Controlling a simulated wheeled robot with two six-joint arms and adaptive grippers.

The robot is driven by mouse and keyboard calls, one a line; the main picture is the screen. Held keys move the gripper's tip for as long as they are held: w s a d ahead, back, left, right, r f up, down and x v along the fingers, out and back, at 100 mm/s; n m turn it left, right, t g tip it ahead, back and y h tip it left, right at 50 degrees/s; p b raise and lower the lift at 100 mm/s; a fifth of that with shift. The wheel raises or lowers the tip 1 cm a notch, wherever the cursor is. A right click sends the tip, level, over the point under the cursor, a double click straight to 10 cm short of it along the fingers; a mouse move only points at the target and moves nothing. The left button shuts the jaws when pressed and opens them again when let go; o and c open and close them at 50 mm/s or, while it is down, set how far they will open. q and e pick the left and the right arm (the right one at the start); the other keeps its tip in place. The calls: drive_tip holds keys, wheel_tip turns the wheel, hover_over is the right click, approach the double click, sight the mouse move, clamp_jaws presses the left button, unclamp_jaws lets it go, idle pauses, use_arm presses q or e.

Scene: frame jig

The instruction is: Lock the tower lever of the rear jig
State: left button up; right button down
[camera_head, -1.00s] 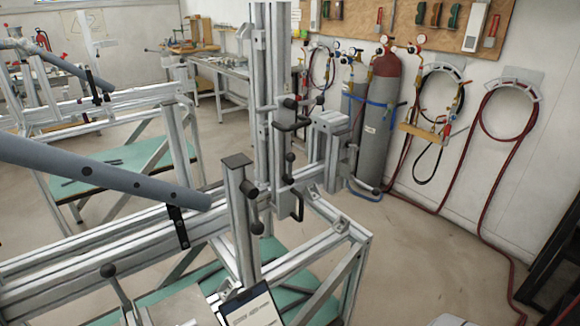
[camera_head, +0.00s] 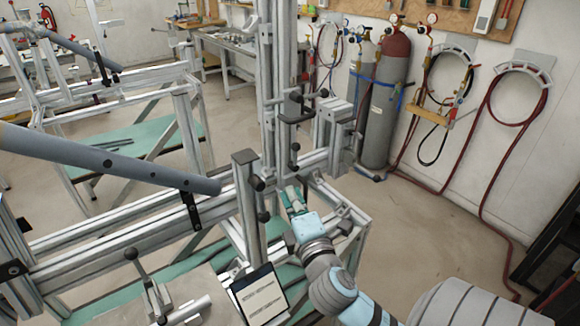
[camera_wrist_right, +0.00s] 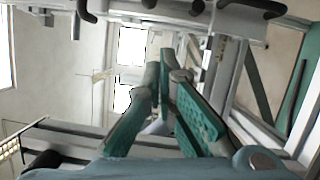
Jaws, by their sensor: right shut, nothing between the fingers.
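A tall aluminium tower (camera_head: 265,70) stands on the jig frame in front of me. It carries a black bent handle (camera_head: 297,116) and, below it, a lever with a black ball knob (camera_head: 295,147). I cannot tell for certain which of these is the tower lever, or whether it is locked. My right gripper (camera_head: 291,194) is shut and empty, just below that knob, beside the tower's foot. I see no clear contact. In the right wrist view its green fingers (camera_wrist_right: 170,78) point toward the frame, with black-ended handles along the top edge. My left gripper is out of view.
A grey tube (camera_head: 110,160) lies across the left side. Another frame (camera_head: 120,95) is behind left.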

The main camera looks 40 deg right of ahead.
approach(284, 150)
drive_tip(key=w+a, duration=0.2)
drive_tip(key=shift+w+d+r+p, duration=0.1)
drive_tip(key=shift+w+d, duration=0.2)
drive_tip(key=shift+d, duration=0.3)
drive_tip(key=shift+w+d+f+p, duration=0.1)
drive_tip(key=shift+w+d, duration=0.2)
drive_tip(key=shift+d, duration=0.35)
drive_tip(key=shift+w+d+r+p, duration=0.1)
drive_tip(key=shift+w+d, duration=0.25)
drive_tip(key=shift+d, duration=0.25)
